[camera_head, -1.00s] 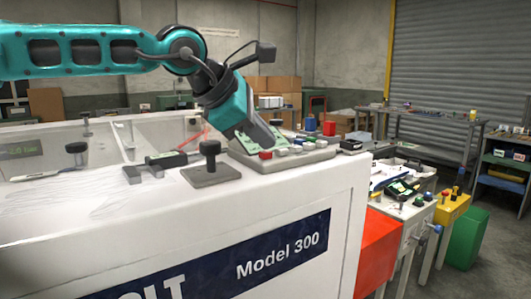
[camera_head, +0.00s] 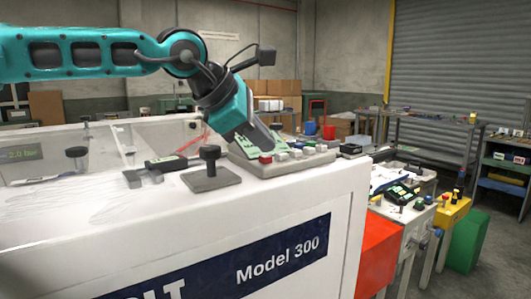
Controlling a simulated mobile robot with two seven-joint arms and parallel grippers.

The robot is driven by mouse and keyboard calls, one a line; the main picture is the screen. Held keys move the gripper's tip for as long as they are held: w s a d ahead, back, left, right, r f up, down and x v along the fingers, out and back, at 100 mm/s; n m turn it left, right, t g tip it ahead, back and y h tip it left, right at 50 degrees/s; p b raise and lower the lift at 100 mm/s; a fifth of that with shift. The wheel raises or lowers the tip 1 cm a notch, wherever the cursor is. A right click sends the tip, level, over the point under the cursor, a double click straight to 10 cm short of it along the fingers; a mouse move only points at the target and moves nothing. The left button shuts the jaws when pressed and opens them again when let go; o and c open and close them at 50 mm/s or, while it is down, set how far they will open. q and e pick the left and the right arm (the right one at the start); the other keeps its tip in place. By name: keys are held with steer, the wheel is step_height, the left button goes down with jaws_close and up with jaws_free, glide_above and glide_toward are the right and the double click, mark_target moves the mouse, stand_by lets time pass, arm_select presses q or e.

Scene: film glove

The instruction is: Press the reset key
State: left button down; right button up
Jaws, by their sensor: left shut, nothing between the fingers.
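A grey key panel (camera_head: 292,165) lies on top of the white machine, near its right end. It carries a red key (camera_head: 265,158) at the left and a row of pale keys (camera_head: 296,153) to the right. A green display (camera_head: 244,147) shows at the panel's back left, partly covered by my gripper. My left gripper (camera_head: 274,143) is shut and empty. It points down and right over the back of the panel, behind the keys. I cannot tell whether its tip touches anything. No lettering on the keys is readable, so the reset key cannot be told apart. My right gripper is out of view.
A black knob on a grey plate (camera_head: 210,180) stands left of the panel. A dark clamp-like part (camera_head: 166,163) and another black knob (camera_head: 76,152) are farther left. A small black box (camera_head: 351,149) sits right of the panel. A cluttered bench (camera_head: 400,207) stands beyond.

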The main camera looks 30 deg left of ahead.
arm_select(q)
steer(key=shift+r, duration=0.4)
steer(key=shift+r, duration=0.15)
step_height(320, 180, up, 5)
steer(key=p, duration=0.4)
stand_by(0.6)
steer(key=shift+f, duration=0.2)
